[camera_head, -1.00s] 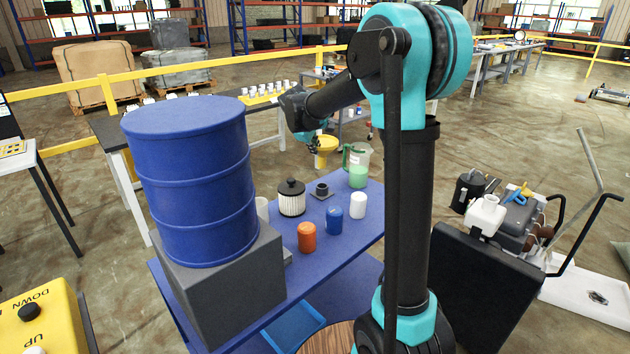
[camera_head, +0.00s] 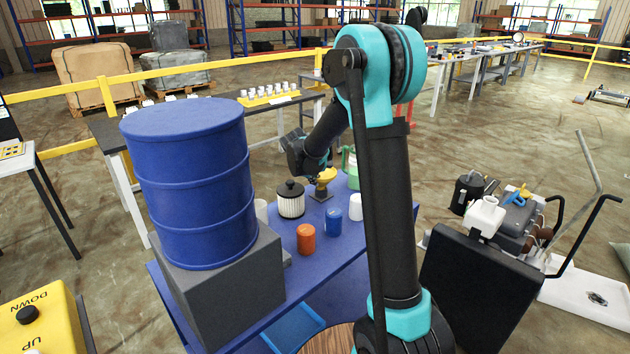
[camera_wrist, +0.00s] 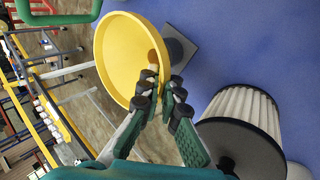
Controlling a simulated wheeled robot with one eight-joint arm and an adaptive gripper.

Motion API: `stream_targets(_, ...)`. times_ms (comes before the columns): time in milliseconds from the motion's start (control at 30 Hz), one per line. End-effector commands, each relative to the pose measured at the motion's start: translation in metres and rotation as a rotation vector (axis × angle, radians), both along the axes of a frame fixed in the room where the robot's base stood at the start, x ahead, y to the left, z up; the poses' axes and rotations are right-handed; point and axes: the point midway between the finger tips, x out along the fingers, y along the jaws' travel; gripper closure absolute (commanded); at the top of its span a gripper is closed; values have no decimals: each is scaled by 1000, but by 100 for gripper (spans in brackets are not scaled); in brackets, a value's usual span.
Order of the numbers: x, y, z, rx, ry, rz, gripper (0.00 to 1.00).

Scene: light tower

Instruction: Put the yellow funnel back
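The yellow funnel (camera_head: 325,176) is above the small dark holder (camera_head: 322,196) on the blue table. My gripper (camera_head: 317,170) is shut on the funnel's rim. In the wrist view, both fingertips (camera_wrist: 160,90) meet at the rim of the wide yellow funnel bowl (camera_wrist: 118,58). The holder's square grey plate and round socket (camera_wrist: 186,50) show partly behind the funnel there. The funnel's spout is hidden, so I cannot tell whether it is inside the socket or just over it.
A white ribbed filter with a black lid (camera_head: 291,200) stands left of the holder. A green-handled jug (camera_head: 350,165) is close on the right, partly behind my arm. Orange (camera_head: 306,238), blue (camera_head: 333,221) and white (camera_head: 356,207) containers stand in front. A blue drum (camera_head: 190,185) rises at left.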

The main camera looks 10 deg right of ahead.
Motion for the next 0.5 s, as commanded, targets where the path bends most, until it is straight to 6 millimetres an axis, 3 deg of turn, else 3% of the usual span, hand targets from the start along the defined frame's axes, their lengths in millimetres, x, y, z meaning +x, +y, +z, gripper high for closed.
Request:
stream_targets(133, 0, 0, -2, 0, 0, 0, 100)
stream_targets(333, 0, 0, -1, 0, 0, 0, 74)
stream_targets(500, 0, 0, -1, 0, 0, 0, 74)
